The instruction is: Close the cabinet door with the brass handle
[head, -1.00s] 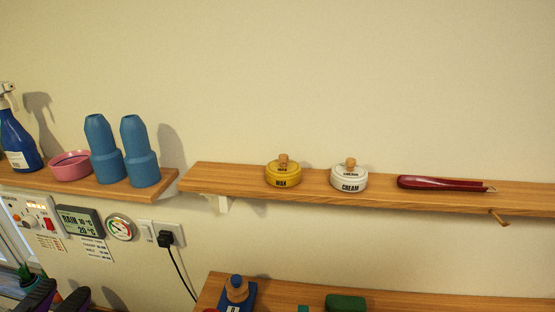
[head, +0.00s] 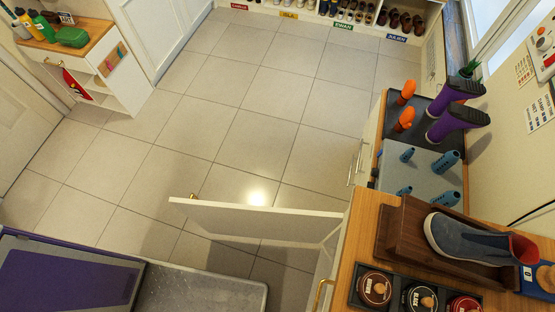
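A white cabinet door (head: 258,222) stands swung open in the head view, seen from above, reaching left from the wooden-topped cabinet (head: 345,270) at the lower right. A small brass handle (head: 192,196) shows near the door's free left end. The hinged end is at the right, by the cabinet front. Another brass handle (head: 322,296) is on the cabinet front near the bottom of the picture. My gripper is not in view.
Tiled floor (head: 215,120) is clear beyond the door. A shoe (head: 465,240) on a wooden stand and several polish tins (head: 375,288) are on the cabinet top. A small white cabinet (head: 125,85) is at the upper left.

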